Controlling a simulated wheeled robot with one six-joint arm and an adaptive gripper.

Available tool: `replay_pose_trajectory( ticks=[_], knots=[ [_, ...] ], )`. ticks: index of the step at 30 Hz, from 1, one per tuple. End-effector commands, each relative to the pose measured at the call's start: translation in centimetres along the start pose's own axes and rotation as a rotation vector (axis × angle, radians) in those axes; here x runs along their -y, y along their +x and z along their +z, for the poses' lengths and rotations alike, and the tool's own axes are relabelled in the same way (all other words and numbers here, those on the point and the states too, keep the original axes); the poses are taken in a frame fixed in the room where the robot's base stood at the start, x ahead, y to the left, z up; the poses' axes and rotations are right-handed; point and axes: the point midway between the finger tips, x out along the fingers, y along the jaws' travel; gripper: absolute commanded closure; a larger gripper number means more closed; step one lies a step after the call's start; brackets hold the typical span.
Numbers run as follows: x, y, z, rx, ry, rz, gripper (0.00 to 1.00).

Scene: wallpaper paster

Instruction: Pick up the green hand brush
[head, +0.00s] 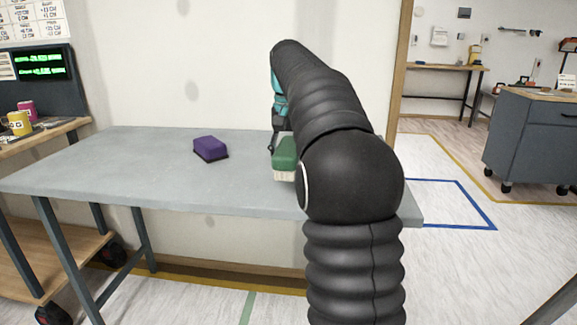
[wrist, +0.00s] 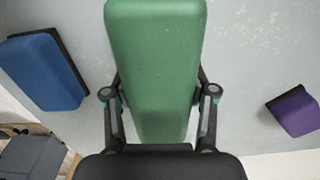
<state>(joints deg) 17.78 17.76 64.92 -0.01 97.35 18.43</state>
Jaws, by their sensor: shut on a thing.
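The green hand brush (wrist: 155,65) fills the middle of the wrist view, between the two fingers of my gripper (wrist: 160,95). My gripper is shut on its sides. In the head view the green brush (head: 284,153) shows by the grey table, with its pale bristle side down, partly hidden by my arm. My gripper (head: 274,140) is mostly hidden there too. I cannot tell whether the brush touches the table top.
A purple brush (head: 210,148) lies on the grey table (head: 120,165), left of the green one. A blue brush (wrist: 44,70) shows in the wrist view. The table's left part is clear. A wall stands behind. A wooden bench with mugs (head: 20,123) is at the left.

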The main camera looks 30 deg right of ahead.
Motion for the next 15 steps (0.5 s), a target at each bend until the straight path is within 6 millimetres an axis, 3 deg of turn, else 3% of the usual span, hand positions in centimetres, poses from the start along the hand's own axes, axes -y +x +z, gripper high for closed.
replay_pose_trajectory(
  ticks=[9,15],
  knots=[
    [-7.0,-4.6,-0.2,-0.002,0.004,0.000,0.84],
    [-10.0,-6.3,-0.2,-0.002,0.002,0.000,0.84]
  ],
)
